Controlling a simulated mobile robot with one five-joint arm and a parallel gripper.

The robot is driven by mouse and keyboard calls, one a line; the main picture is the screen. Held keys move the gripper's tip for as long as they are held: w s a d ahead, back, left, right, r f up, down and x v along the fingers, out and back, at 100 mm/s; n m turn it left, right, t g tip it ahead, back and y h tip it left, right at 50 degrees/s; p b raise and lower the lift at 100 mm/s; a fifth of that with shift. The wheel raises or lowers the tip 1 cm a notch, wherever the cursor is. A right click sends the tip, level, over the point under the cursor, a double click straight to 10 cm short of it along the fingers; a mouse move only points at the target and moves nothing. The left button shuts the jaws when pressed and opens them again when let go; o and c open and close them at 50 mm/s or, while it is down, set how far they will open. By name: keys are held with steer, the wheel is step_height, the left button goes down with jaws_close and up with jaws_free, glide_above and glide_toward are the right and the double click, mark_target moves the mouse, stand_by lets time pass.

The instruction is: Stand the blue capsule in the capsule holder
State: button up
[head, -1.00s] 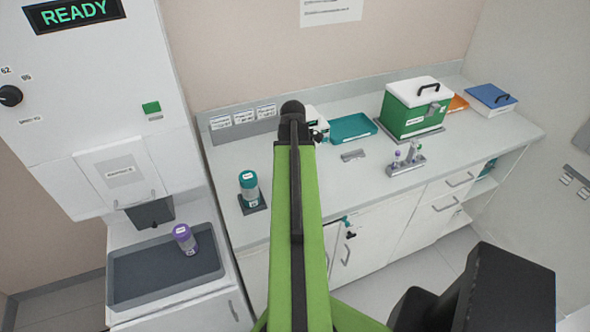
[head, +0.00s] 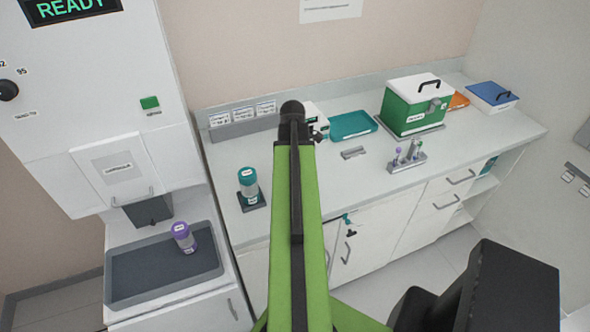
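No plainly blue capsule shows. A clear capsule with a teal cap (head: 248,184) stands upright on a small dark square base (head: 252,206) at the counter's left end; I cannot tell whether that base is the capsule holder. A second capsule, with a purple cap (head: 183,237), stands in the grey tray (head: 130,284) of the white machine at left. My green arm reaches up the middle of the head view. My gripper cannot be made out, and the arm hides part of the counter.
The white machine (head: 99,110) stands left of the counter (head: 370,185). On the counter are a teal tray (head: 352,125), a green box with a white lid (head: 408,112), a small grey rack with tubes (head: 407,163) and a blue-lidded box (head: 491,98). The front counter edge between capsule and rack is mostly clear.

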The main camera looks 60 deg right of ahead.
steer(key=shift+f+b, duration=0.35)
steer(key=shift+f, duration=0.1)
steer(key=o, duration=1.6)
steer(key=shift+r, duration=0.1)
step_height(320, 180, up, 17)
steer(key=p, duration=1.7)
steer(key=shift+r, duration=0.15)
